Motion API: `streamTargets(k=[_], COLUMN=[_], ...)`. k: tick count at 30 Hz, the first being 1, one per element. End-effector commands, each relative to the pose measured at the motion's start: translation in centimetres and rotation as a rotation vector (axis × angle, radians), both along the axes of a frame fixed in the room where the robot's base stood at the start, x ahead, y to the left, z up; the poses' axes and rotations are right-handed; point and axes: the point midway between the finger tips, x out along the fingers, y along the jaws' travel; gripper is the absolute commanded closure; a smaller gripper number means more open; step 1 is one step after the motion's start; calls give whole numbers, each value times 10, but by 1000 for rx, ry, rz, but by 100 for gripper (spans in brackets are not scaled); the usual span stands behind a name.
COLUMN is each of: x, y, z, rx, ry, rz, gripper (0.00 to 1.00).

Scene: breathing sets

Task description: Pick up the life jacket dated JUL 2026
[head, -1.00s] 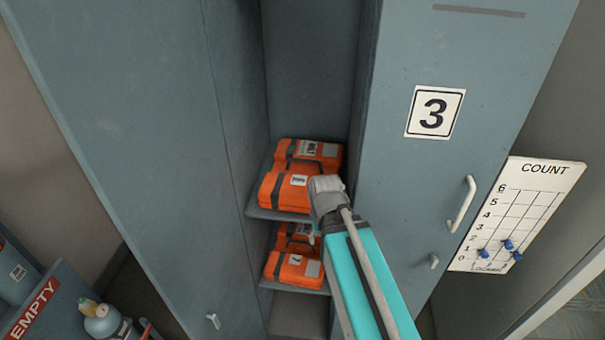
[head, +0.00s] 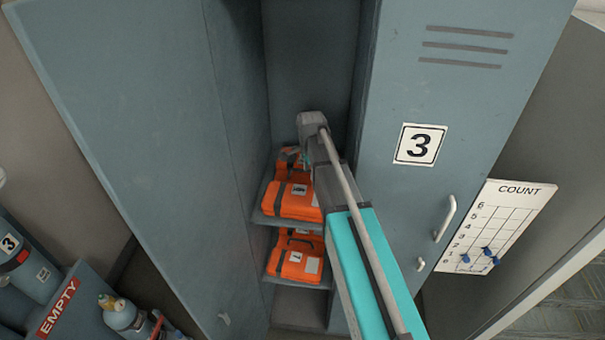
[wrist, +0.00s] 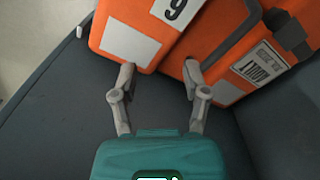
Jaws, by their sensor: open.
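Orange packed life jackets lie on two shelves in the open locker. The upper shelf holds a front jacket (head: 292,203) and a rear one (head: 285,161), partly covered by my arm. The lower shelf holds another front jacket (head: 297,264), with orange behind it. In the wrist view, one jacket (wrist: 118,30) at upper left has a blank white patch and a tag with a large digit. Another (wrist: 225,45) at upper right has a dark strap and a printed label whose date I cannot read. My gripper (wrist: 158,70) is open and empty, its fingertips close to both jackets.
The locker door numbered 3 (head: 400,200) stands to the right of the opening, and a grey panel (head: 160,150) bounds the left. A COUNT board (head: 490,228) is at right. An EMPTY bin (head: 70,308) and a cylinder (head: 125,315) are at lower left.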

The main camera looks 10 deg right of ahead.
Motion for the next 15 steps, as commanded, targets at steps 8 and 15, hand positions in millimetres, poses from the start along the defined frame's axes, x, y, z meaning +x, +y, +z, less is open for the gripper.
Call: streamTargets(k=[8, 15], x=[65, 88], y=[0, 0], z=[47, 60], rx=[0, 0], ry=[0, 0], rz=[-392, -572], gripper=[41, 41])
